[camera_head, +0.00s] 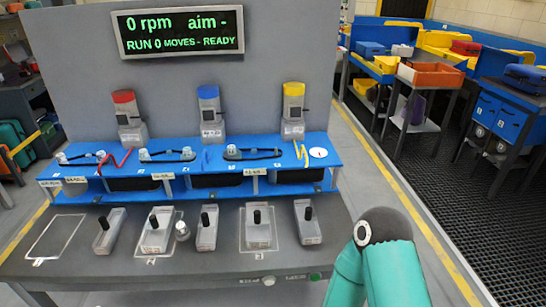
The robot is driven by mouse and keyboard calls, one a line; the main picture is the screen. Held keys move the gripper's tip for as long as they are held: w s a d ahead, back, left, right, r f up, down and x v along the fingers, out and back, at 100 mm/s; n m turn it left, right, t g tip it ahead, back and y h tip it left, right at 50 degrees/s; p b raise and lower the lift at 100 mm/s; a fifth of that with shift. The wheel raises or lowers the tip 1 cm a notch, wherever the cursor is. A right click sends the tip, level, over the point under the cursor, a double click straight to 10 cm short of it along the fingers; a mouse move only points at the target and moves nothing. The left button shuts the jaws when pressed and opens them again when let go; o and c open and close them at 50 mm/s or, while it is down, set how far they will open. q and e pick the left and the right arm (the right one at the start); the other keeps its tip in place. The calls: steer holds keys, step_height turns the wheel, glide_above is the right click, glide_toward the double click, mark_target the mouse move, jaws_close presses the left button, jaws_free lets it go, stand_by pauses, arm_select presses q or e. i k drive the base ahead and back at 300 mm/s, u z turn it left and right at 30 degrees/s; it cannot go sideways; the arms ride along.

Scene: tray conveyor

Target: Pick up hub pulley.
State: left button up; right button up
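A small round silver piece (182,231) stands on the grey lower bench, next to a grey block with a black knob. It may be the hub pulley, but it is too small to tell. Belts and small wheels lie along the blue shelf (215,165), where dark bars (165,155) join round ends; any of these could also be a pulley. My teal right arm shows at the bottom right. Its gripper is not visible, and no part of my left gripper is in view.
Several grey blocks with black knobs (257,228) stand along the bench, some inside white outlines. An empty outline (55,237) lies at the left. Red, blue and yellow-topped posts (293,108) rise behind the shelf. A display (179,33) reads "0 rpm". Tables with bins stand at the right.

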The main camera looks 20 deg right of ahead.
mark_target(182, 232)
steer(key=u, duration=0.95)
steer(key=i, duration=0.15)
steer(key=z, duration=2.7)
steer(key=k, duration=0.9)
steer(key=u, duration=0.75)
steer(key=i, duration=1)
steer(key=u, duration=0.05)
